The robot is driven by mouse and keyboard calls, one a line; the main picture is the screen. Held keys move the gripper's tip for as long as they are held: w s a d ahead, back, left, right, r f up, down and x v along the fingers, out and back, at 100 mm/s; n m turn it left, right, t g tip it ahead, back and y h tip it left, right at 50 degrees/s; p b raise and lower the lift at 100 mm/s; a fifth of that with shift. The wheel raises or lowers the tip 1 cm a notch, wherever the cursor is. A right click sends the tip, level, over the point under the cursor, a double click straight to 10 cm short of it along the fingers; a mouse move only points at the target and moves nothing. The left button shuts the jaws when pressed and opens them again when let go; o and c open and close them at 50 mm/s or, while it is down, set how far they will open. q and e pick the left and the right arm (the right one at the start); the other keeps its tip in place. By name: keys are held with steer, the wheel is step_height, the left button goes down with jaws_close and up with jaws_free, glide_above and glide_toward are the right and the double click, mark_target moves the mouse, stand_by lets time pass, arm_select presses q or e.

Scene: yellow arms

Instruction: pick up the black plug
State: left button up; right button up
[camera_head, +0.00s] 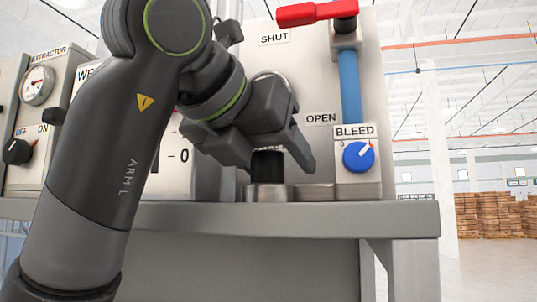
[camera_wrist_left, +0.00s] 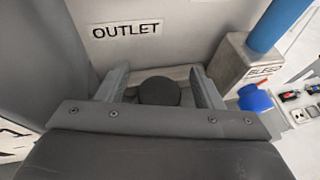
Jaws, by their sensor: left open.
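The black plug (camera_head: 267,164) is a short dark cylinder standing upright in a grey metal socket (camera_head: 268,192) on the bench. In the left wrist view its round top (camera_wrist_left: 159,91) lies between the two fingers. My left gripper (camera_head: 274,158) is open, its fingers pointing down on either side of the plug. In the left wrist view the fingers (camera_wrist_left: 158,82) show a gap on both sides of the plug. I cannot tell whether either finger touches it. The gripper partly hides the panel behind. My right gripper is not in view.
A BLEED box with a blue knob (camera_head: 358,156) and a blue pipe (camera_head: 349,87) stands right of the socket. A red lever (camera_head: 316,13) is above. The OUTLET label (camera_wrist_left: 126,29) is on the panel behind. Boxes with dials stand left on the grey bench (camera_head: 400,221).

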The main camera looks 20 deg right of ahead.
arm_select(q)
steer(key=shift+w+d+f, duration=0.1)
steer(key=shift+w+d, duration=0.1)
steer(key=shift+s+a, duration=0.1)
steer(key=shift+a, duration=0.05)
steer(key=c, duration=1.1)
steer(key=shift+r, duration=0.2)
